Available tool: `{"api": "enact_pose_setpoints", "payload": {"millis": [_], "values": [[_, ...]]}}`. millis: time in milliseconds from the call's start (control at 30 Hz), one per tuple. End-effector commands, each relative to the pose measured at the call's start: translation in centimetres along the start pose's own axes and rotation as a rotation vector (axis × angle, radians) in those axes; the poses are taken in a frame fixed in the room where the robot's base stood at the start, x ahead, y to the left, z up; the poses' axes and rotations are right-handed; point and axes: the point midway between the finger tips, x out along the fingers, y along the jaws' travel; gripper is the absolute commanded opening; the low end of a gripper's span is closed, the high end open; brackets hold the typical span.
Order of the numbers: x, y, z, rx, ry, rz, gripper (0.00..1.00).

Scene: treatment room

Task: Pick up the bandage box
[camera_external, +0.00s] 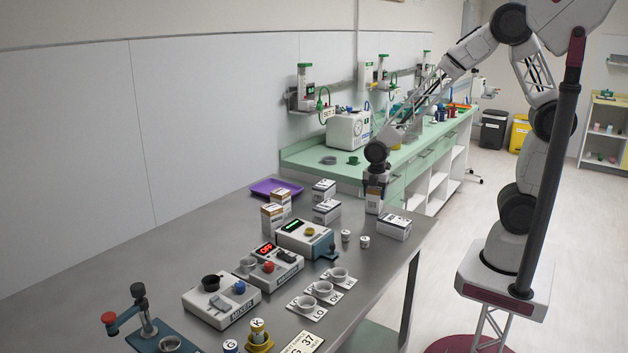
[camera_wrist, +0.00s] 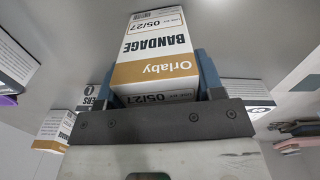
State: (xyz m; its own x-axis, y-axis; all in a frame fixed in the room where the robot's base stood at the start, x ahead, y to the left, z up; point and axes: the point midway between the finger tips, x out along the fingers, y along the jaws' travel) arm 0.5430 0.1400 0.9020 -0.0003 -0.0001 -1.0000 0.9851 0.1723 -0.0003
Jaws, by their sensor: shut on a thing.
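The bandage box (camera_wrist: 155,45) is white with an ochre band, and its label reads "BANDAGE" and "Orlaby" in the wrist view. My gripper (camera_wrist: 157,78) is shut on it, with one blue finger on each side of the box. In the external view, my gripper (camera_external: 376,182) points down over the far right part of the grey table, with the bandage box (camera_external: 374,204) upright below it. I cannot tell whether the box's base touches the table.
A white box (camera_external: 394,228) lies close to the right of the held box. Two small jars (camera_external: 355,240) stand in front. More boxes (camera_external: 326,210), a purple tray (camera_external: 276,187) and several devices (camera_external: 305,236) are to the left. A green counter (camera_external: 300,157) stands behind the table.

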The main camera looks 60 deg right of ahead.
Motion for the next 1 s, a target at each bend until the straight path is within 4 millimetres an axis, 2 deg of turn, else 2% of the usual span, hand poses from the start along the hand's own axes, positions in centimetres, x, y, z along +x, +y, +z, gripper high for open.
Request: {"api": "enact_pose_setpoints", "payload": {"millis": [167,400,1000], "values": [[-0.9,0.1,0.0,0.0,0.0,0.003,0.36],[-3.7,0.1,0.0,0.0,0.0,0.003,0.36],[-4.3,-9.1,0.7,0.0,0.0,0.002,0.36]]}}
